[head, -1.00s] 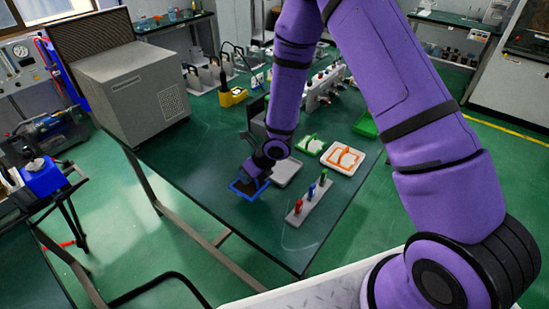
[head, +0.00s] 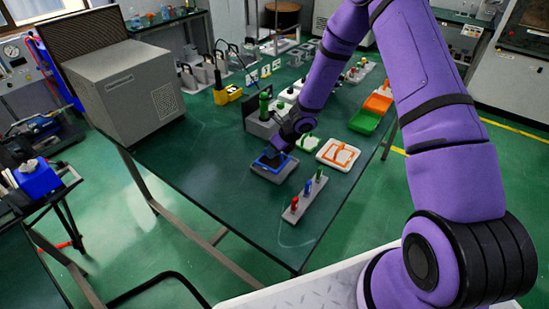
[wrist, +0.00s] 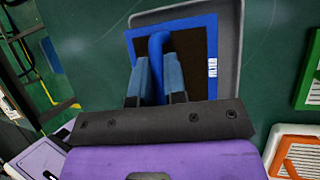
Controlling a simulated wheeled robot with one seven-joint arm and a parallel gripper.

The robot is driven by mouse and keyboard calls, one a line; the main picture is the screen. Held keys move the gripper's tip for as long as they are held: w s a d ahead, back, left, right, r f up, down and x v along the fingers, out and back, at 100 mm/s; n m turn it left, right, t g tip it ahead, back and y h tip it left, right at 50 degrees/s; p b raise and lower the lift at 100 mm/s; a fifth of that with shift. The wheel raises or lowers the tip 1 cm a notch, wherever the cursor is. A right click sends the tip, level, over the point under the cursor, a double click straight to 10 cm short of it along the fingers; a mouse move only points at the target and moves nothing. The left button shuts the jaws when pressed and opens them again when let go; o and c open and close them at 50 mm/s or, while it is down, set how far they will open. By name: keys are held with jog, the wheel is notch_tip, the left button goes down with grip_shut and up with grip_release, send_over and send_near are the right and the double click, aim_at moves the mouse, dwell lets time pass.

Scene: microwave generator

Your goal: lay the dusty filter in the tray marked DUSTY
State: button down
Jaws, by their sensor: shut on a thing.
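The dusty filter, a blue frame around a dark brown mesh, shows in the wrist view (wrist: 190,52) and the head view (head: 268,163). My gripper (wrist: 157,68) is shut on its blue handle. In the head view my gripper (head: 278,152) is over a grey tray (head: 273,178). The tray's grey rim (wrist: 235,22) shows beyond the filter at the top and right in the wrist view. No DUSTY marking is readable.
A stand with red, blue and green pegs (head: 304,197) is close at the right front. A green-handled piece (head: 308,143) and an orange-and-white one (head: 338,153) lie to the right. Green (head: 365,121) and orange (head: 377,103) bins stand farther back. The bench's left front is clear.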

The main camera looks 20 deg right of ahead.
jog(key=shift+w+d+f, duration=0.1)
jog(key=shift+w+d, duration=0.1)
jog(key=shift+d, duration=0.2)
jog(key=shift+f, duration=1.7)
jog(key=c, duration=1.2)
grip_release()
jog(key=shift+o, duration=0.2)
jog(key=shift+d+r, duration=0.1)
jog(key=shift+r, duration=0.05)
jog(key=v, duration=1.1)
jog(key=shift+r, duration=0.4)
